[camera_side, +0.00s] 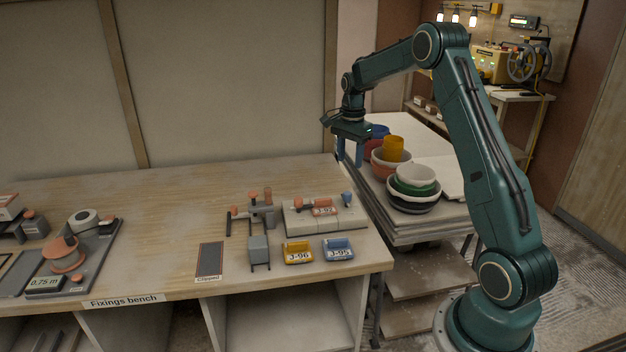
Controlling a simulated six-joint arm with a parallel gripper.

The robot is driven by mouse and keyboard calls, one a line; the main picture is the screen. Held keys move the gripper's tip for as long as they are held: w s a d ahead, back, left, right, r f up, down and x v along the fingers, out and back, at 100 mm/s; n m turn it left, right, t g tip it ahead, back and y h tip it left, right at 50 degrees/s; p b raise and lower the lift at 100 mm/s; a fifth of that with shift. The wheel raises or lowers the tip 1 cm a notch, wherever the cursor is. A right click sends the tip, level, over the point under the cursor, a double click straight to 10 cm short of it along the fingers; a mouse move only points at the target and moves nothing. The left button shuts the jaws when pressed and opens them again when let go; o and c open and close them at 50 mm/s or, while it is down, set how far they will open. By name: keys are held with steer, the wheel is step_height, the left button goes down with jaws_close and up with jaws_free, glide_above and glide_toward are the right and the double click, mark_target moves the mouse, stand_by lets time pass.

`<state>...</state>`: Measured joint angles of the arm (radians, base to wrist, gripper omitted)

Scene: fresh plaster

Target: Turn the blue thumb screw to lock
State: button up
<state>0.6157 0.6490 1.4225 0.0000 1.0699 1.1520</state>
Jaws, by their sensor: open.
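The blue thumb screw (347,198) stands at the right end of a pale grey fixture block (350,222) near the right end of the wooden bench (160,225). An orange part labelled J-92 (324,208) and an orange knob (298,202) sit on the same block, left of the screw. My gripper (349,161) points down with its two fingers apart, empty. In the picture it is above the blue screw and clear of it. The screw's turn position is too small to tell.
Tags J-96 (298,252) and J-95 (338,249) lie in front of the block. A clamp with orange knobs (262,212) stands to its left. Stacked bowls (413,188) sit on a side table at right. The bench's middle is clear.

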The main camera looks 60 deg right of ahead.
mark_target(348, 193)
step_height(348, 193, down, 11)
steer(key=shift+f, duration=0.2)
stand_by(0.4)
steer(key=c, duration=1)
